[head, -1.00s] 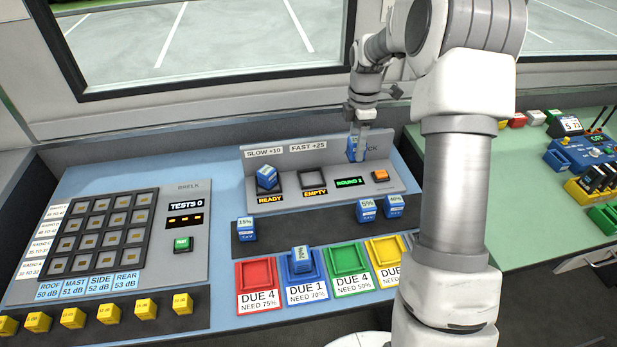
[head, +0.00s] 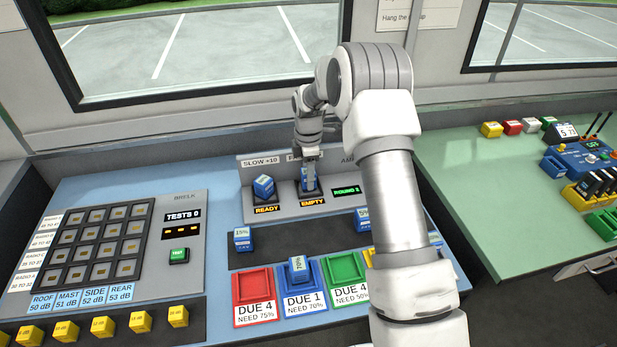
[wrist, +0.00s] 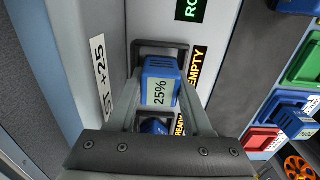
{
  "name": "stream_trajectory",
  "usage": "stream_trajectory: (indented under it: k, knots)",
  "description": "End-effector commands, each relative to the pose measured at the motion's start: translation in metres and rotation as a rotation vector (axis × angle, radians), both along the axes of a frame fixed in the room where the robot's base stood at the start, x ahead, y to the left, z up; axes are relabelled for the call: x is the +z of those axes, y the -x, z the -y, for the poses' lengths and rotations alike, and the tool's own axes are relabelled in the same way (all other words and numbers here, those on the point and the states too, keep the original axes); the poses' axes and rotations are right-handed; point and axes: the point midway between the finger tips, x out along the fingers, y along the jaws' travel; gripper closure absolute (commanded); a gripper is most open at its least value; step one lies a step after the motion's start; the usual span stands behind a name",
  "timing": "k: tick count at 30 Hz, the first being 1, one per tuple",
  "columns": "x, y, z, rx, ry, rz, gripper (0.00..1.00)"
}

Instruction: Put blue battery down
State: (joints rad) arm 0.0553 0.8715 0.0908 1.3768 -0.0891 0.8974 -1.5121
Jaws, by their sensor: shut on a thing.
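My gripper (head: 309,182) is shut on a blue battery (head: 307,174) at the charger bay marked EMPTY. In the wrist view the same battery (wrist: 160,70) shows a 25% label between my fingers. It is in line with the dark bay frame (wrist: 143,51). I cannot tell whether its base is seated in the bay or just above it. Another blue battery (head: 264,185) stands in the left bay, marked READY. A blue battery (head: 298,266) lies in the blue tray (head: 317,273) labelled DUE 1.
A 15% battery (head: 242,238) and another blue battery (head: 362,219) stand on the dark strip (head: 300,233). The red tray (head: 254,284) and green tray (head: 345,267) look empty. My arm hides the right of the charger panel.

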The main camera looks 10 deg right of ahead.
Motion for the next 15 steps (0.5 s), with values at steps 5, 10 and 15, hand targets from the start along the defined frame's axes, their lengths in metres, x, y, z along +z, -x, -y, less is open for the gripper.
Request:
stream_trajectory:
  k: [5,10,15]
  knots:
    - [-0.0055,-0.0003,0.0001,0.0,0.0,0.001,1.0]
    - [-0.0072,-0.0001,0.0003,0.0,0.0,0.001,1.0]
    - [-0.0088,0.0,0.0004,0.0,0.0,0.001,0.34]
